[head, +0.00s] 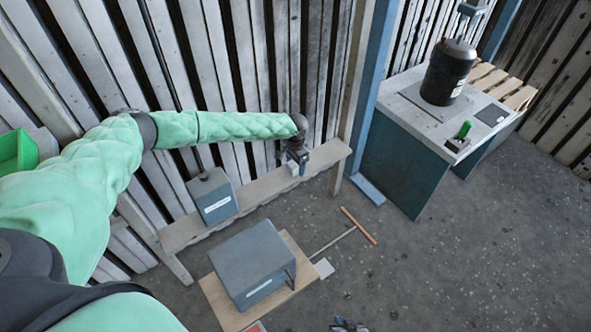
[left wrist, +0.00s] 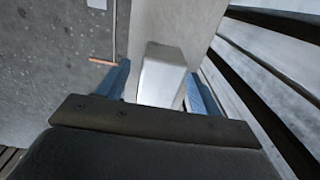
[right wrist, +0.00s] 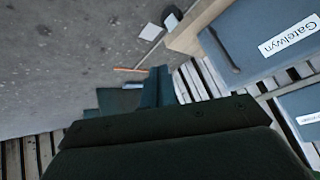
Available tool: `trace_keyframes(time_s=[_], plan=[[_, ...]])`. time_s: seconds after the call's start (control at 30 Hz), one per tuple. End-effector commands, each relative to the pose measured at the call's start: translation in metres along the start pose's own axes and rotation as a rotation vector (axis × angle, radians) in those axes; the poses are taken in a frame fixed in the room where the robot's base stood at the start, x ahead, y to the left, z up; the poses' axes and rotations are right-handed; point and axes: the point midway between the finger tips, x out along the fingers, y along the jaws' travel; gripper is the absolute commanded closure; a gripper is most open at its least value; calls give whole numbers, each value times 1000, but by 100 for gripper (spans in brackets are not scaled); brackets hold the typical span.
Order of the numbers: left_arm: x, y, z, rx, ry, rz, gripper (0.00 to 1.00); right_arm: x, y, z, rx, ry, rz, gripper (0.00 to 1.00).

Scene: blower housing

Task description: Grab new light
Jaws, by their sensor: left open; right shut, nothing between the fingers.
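A small white block (head: 293,169) stands on the narrow grey bench along the slatted wall. It may be the new light; I cannot tell for sure. My left gripper (head: 299,160) is right at the block, at the bench's right part. In the left wrist view the white block (left wrist: 163,74) lies between the two blue fingers (left wrist: 158,85), which are open with a gap on the right side. My right gripper (head: 346,325) is low at the bottom edge of the head view, far from the block. In the right wrist view its fingers (right wrist: 157,88) are together and empty.
A grey-blue labelled box (head: 212,197) stands on the bench (head: 192,229). A larger box (head: 262,262) sits on a wooden board (head: 217,301). An orange-headed T-shaped tool (head: 357,226) lies on the floor. A workbench (head: 405,165) holds a dark cylinder (head: 447,72) and a green item (head: 464,130).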

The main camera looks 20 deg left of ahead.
Motion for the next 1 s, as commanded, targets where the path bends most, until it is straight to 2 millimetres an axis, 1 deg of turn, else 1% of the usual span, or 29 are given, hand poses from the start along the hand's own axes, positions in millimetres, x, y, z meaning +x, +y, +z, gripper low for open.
trace_keyframes(time_s=[0.03,0.2,0.5,0.53,0.67,0.7,0.77,0.8,1.0], plan=[[4,0,0,0,0,0,35,7,2,8,0,4,2,100],[7,0,0,-1,0,0,35,17,5,20,1,21,5,100],[8,0,0,-1,0,0,35,18,6,21,1,27,5,100],[8,0,0,-1,0,0,36,18,6,21,1,27,5,100],[8,0,0,-1,1,0,62,18,5,21,1,26,5,100],[8,0,0,-1,1,0,70,18,5,21,1,26,5,100],[8,0,0,-1,1,0,82,18,5,21,1,27,5,100],[8,0,0,-1,1,0,85,18,5,21,1,27,4,100],[7,0,0,-1,1,0,85,18,4,21,2,26,4,100]])
